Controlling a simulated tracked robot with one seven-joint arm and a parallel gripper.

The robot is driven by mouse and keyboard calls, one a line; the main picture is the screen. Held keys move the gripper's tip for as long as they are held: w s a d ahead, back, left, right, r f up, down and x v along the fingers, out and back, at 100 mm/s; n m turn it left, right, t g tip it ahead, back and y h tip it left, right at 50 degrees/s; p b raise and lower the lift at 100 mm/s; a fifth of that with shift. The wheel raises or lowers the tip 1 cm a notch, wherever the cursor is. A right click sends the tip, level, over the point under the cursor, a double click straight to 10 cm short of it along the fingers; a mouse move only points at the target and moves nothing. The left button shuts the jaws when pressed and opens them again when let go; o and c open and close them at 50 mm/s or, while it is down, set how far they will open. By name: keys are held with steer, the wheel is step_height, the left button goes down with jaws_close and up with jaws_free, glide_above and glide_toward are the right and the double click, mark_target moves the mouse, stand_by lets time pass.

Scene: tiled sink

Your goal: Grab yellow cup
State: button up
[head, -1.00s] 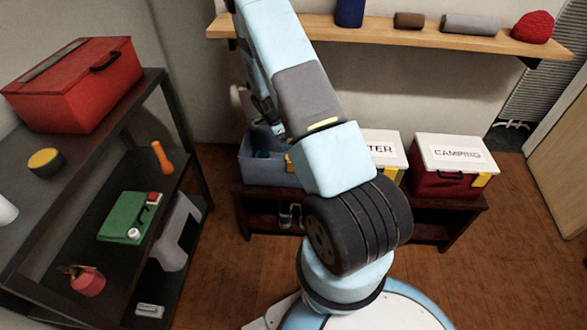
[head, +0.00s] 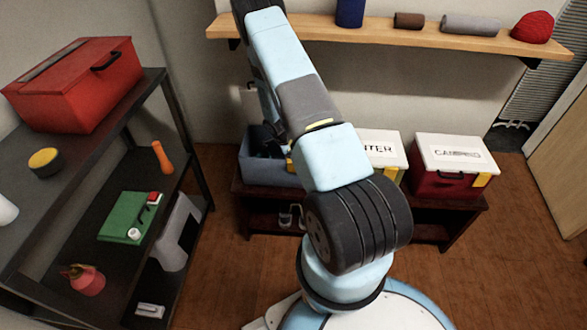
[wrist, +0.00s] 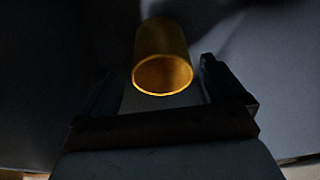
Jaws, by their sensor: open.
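The yellow cup (wrist: 162,60) shows in the wrist view, with its round open end facing the camera. My gripper (wrist: 163,68) is open, with one dark finger on each side of the cup. Gaps show between the fingers and the cup, and I see no contact. The surface around the cup is grey and dim. In the head view my arm reaches towards the blue-grey bin (head: 270,176) on the low bench. The cup cannot be made out there, and my arm hides part of the bin.
A white-lidded box (head: 385,148) and a red camping box (head: 447,165) stand on the dark bench (head: 425,205). A wooden wall shelf (head: 400,32) with several items is above. A dark rack (head: 185,130) with a red toolbox (head: 75,85) stands left. The wooden floor (head: 515,240) at right is clear.

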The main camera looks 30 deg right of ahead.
steer(key=shift+x, duration=1.8)
steer(key=shift+d, duration=0.2)
steer(key=shift+c, duration=0.2)
steer(key=c, duration=1)
steer(key=shift+r, duration=0.15)
